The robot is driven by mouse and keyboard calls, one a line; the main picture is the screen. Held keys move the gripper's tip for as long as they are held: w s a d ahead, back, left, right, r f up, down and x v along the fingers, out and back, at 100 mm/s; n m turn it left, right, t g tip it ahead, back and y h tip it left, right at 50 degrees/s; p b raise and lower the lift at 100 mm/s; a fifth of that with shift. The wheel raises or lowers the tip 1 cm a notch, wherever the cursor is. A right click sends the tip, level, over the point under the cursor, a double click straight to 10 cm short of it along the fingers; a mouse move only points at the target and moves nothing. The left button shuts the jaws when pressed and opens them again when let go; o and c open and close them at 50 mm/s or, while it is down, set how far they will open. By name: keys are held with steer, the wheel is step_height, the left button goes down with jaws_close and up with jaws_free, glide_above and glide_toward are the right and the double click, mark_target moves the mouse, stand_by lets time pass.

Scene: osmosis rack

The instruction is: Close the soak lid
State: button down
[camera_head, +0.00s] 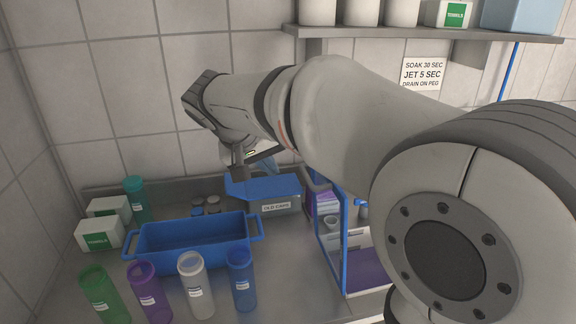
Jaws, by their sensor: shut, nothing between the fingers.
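A blue-framed panel (345,240) stands upright at the left side of an open pale compartment with a purple bottom (368,268), right of centre. It looks like the soak lid, raised, though no label on it shows. My gripper (240,174) is to the left of this panel, above and behind the blue tray and near the blue top of the old caps box. It is small and partly hidden by my wrist. It is shut and empty, apart from the panel.
The blue handled tray (190,262) and old caps box (285,206) stand on the metal counter. Several coloured bottles (240,280) line the front. Two towel boxes (100,234) and a teal bottle (136,200) are left. A wall shelf (420,33) hangs above. My arm hides much of the right.

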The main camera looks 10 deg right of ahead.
steer(key=w+d+f+p, duration=0.1)
steer(key=d+f, duration=0.2)
steer(key=d, duration=0.2)
steer(key=shift+d+p, duration=0.3)
